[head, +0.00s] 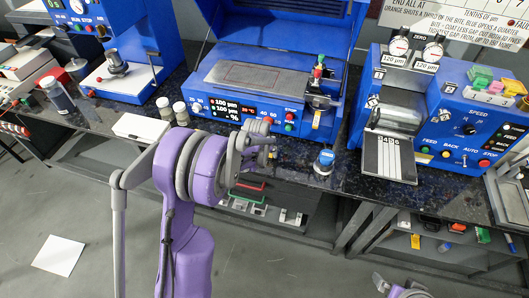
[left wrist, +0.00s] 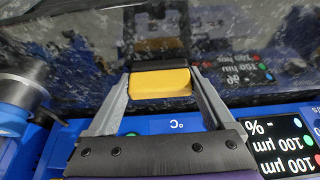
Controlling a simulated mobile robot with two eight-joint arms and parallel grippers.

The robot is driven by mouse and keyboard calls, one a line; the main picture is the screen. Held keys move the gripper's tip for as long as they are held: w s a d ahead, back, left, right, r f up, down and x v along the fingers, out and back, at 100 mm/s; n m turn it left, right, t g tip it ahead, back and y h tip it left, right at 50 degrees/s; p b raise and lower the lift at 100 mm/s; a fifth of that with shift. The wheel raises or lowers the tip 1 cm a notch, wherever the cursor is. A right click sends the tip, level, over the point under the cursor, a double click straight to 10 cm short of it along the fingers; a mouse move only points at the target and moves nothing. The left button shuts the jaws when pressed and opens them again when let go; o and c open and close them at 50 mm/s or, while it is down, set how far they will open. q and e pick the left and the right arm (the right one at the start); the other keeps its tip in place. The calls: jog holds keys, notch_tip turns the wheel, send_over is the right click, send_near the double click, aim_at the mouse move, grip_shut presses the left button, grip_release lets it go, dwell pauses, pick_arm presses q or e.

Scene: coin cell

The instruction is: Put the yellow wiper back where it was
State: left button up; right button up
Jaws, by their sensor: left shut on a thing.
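The yellow wiper (left wrist: 160,83) is between the two fingers of my left gripper (left wrist: 160,76) in the left wrist view. It is a yellow block with a dark strip along its far edge. The gripper is shut on it and holds it over dark speckled stone by the blue machine. In the head view my left gripper (head: 262,146) is in front of the middle blue machine (head: 220,107); I cannot make out the wiper there. My right gripper (head: 398,288) is partly cut off at the bottom edge, and its jaws are unclear.
The dark stone counter (head: 296,157) carries a white box (head: 140,128), two small jars (head: 172,112) and a blue-capped container (head: 324,161) near the front. Another blue machine (head: 450,110) stands at right. A low shelf holds small coloured items. A white sheet (head: 58,255) lies on the floor.

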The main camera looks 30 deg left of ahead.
pick_arm(q)
jog(key=o, duration=1.4)
jog(key=shift+r, duration=0.1)
jog(key=v, duration=1.2)
jog(key=s+d+r+m, duration=0.1)
jog(key=s+d, duration=0.3)
jog(key=s, duration=0.3)
jog(key=s+d+r+m, duration=0.1)
jog(key=s+d, duration=0.4)
jog(key=s, duration=0.3)
jog(key=s+d+r+t+h, duration=0.1)
jog(key=s+d, duration=0.3)
jog(key=s, duration=0.4)
jog(key=shift+s+d+m+p, duration=0.15)
jog(key=shift+d+m+p, duration=0.25)
